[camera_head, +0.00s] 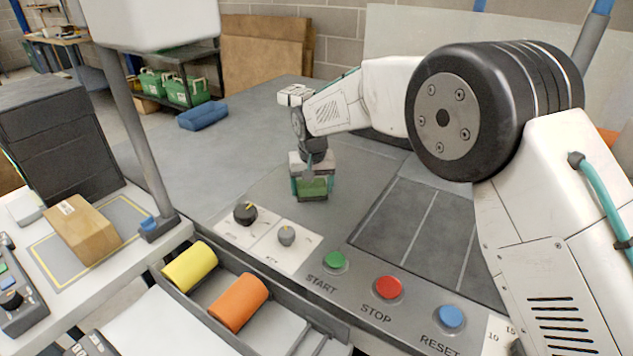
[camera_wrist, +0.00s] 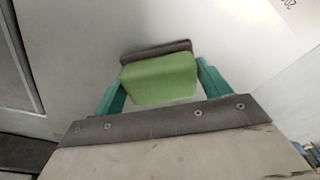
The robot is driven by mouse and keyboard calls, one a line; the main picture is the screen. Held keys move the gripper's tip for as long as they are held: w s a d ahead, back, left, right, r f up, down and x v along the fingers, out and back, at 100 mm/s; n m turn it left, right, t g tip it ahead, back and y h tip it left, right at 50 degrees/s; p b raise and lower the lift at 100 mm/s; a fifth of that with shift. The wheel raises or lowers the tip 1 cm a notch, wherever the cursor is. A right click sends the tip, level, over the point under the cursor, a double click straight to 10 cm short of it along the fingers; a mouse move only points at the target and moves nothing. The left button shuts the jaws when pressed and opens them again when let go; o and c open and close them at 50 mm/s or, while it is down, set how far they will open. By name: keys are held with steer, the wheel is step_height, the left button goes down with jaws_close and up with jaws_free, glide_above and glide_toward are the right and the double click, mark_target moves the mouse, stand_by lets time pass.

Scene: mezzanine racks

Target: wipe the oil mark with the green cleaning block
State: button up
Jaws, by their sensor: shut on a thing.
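The green cleaning block (camera_head: 313,187) is held between the teal fingers of my gripper (camera_head: 312,190), low over or on the grey panel surface (camera_head: 268,185) behind the dials. I cannot tell whether the block touches the surface. In the wrist view the green block (camera_wrist: 160,80) sits between the two teal fingers of my gripper (camera_wrist: 158,85), with a plain pale grey surface beyond it. I see no oil mark in either view; it may be hidden under the block or behind my arm.
Two dials (camera_head: 245,213) and the START (camera_head: 334,262), STOP (camera_head: 389,288) and RESET (camera_head: 450,317) buttons lie in front of my gripper. A cardboard box (camera_head: 82,230) stands left.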

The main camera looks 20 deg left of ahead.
mark_target(322, 180)
steer(key=shift+s+a, duration=0.1)
steer(key=shift+s, duration=0.35)
steer(key=shift+w+d+f, duration=0.1)
steer(key=shift+w+d, duration=0.1)
steer(key=shift+w, duration=0.7)
steer(key=shift+w+d+f, duration=0.15)
steer(key=shift+w+d, duration=0.1)
steer(key=shift+w, duration=0.6)
steer(key=shift+w+d+f, duration=0.1)
steer(key=shift+w+d, duration=0.1)
steer(key=shift+w, duration=0.7)
steer(key=shift+w+d+r, duration=0.1)
steer(key=shift+w+d, duration=0.1)
steer(key=shift+w, duration=0.9)
steer(key=shift+w+d+r, duration=0.1)
steer(key=shift+w+d, duration=0.05)
steer(key=shift+w, duration=0.9)
steer(key=shift+w+d, duration=0.2)
steer(key=shift+w, duration=0.9)
steer(key=shift+r, duration=0.2)
steer(key=shift+r, duration=3)
